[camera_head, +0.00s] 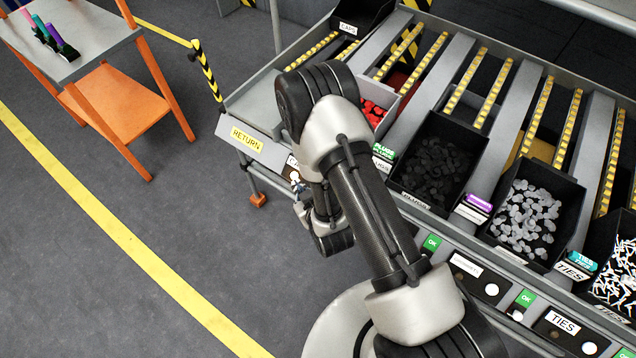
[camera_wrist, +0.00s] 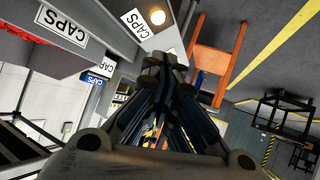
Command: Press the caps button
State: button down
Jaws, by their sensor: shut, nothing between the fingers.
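My gripper (camera_wrist: 165,68) is shut and empty. Its fingertips appear below and slightly right of the button in that view, with a visible gap in the picture; the true distance is hard to judge. In the head view my arm covers most of the gripper and the caps panel. Only the start of a label (camera_head: 293,161) shows at the left end of the rack.
A bin of red caps (camera_head: 372,112) sits above the panel on the rack. Bins of dark plugs (camera_head: 436,160), grey pieces (camera_head: 527,215) and white ties (camera_head: 618,270) stand to the right. An orange-legged table (camera_head: 120,95) is at the left.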

dwell(0.3)
jog(key=w+d+f+b, duration=0.3)
jog(key=w+f+b, duration=0.2)
jog(key=f, duration=0.1)
jog(key=shift+d+f, duration=0.15)
jog(key=shift+d, duration=0.25)
dwell(1.4)
jog(key=shift+w+d+f+b, duration=0.2)
jog(key=shift+f+b, duration=0.1)
jog(key=shift+b, duration=0.1)
jog(key=shift+w+d+f+b, duration=0.2)
jog(key=shift+f+b, duration=0.1)
jog(key=shift+b, duration=0.1)
dwell(0.6)
dwell(0.3)
jog(key=shift+s+a+r+p, duration=0.35)
jog(key=shift+s+a+r, duration=0.1)
jog(key=shift+r, duration=0.15)
